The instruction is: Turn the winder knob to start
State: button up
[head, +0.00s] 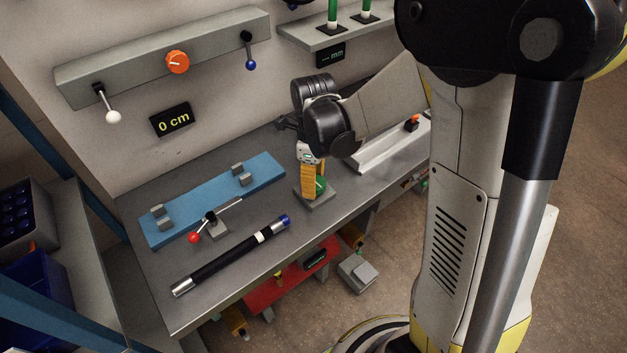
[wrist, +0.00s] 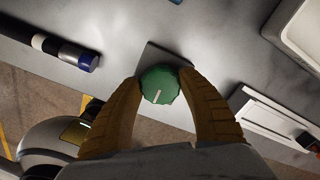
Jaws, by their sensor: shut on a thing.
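The winder knob is most likely the green round knob (wrist: 160,86) with a white pointer line, on a small grey base plate (head: 316,198) on the bench. In the head view the green knob (head: 320,185) shows partly behind my gripper. My gripper (wrist: 160,92) points down over it, with its yellow fingers on both sides of the knob and shut on it. In the wrist view the white line slants slightly, running down and left from the knob's middle. An orange knob (head: 177,62) sits on the grey wall panel, apart from my gripper.
A blue fixture (head: 213,200) with grey blocks and a red-ball lever (head: 194,237) stand left. A white tray (head: 385,146) lies right of my gripper.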

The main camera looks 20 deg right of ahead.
jog(key=shift+m, duration=0.3)
dwell(0.4)
jog(key=o, duration=1.2)
notch_tip(320, 180, up, 12)
